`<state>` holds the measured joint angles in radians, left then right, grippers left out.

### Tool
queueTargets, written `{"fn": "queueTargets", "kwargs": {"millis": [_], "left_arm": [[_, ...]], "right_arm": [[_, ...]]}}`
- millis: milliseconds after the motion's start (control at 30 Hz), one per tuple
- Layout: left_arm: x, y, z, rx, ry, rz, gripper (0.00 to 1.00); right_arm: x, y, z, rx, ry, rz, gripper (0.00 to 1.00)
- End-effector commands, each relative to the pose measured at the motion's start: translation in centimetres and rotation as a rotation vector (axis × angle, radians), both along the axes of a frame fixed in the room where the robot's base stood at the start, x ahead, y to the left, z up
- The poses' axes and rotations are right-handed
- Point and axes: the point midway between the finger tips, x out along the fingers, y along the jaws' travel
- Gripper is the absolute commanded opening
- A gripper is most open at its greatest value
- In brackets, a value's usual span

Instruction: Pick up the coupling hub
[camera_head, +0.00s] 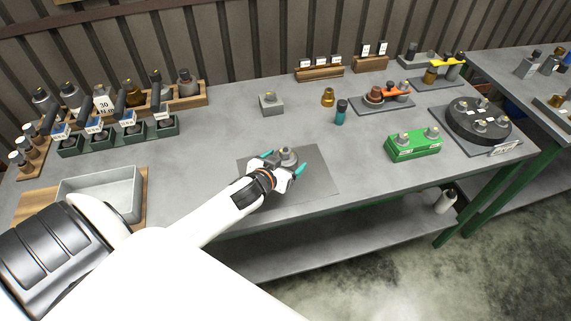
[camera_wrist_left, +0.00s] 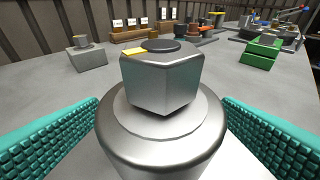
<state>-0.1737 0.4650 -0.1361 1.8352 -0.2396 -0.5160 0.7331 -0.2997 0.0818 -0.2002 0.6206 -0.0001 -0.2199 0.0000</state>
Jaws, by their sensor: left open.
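The left gripper (camera_head: 278,167) is low over a dark mat (camera_head: 318,188) near the front of the table. Its teal fingers stand apart on either side of a grey metal part (camera_head: 288,155), likely the coupling hub. In the left wrist view this part (camera_wrist_left: 160,120) has a wide round base and a hexagonal upper block with a dark top and a small yellow mark. The teal finger pads (camera_wrist_left: 160,135) show at both sides of it, with a gap visible on each side. The part's underside is hidden. My right gripper is not seen.
A grey block with a knob (camera_head: 271,103) stands behind the mat. A teal bottle (camera_head: 341,112), a brass part (camera_head: 328,97) and a green box (camera_head: 413,145) are to the right. A grey tray (camera_head: 100,193) sits at left. The table between them is mostly clear.

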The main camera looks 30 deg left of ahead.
Motion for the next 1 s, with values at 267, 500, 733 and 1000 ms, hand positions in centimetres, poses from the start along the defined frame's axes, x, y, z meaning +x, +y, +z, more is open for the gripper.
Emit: {"fn": "queueTargets", "kwargs": {"millis": [267, 500, 733, 1000], "left_arm": [[0.85, 0.04, -0.44, 0.001, 0.002, 0.000, 0.86], [0.82, 0.03, -0.43, 0.000, 0.002, 0.000, 0.60], [0.81, 0.03, -0.42, 0.000, 0.002, 0.000, 0.23], [0.94, 0.02, -0.08, 0.001, -0.006, -0.002, 0.06]], "right_arm": [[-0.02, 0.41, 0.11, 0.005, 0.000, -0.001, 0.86], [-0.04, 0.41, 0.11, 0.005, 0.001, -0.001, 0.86], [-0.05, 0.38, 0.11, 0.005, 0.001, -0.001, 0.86], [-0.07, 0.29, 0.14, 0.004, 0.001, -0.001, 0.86]]}}
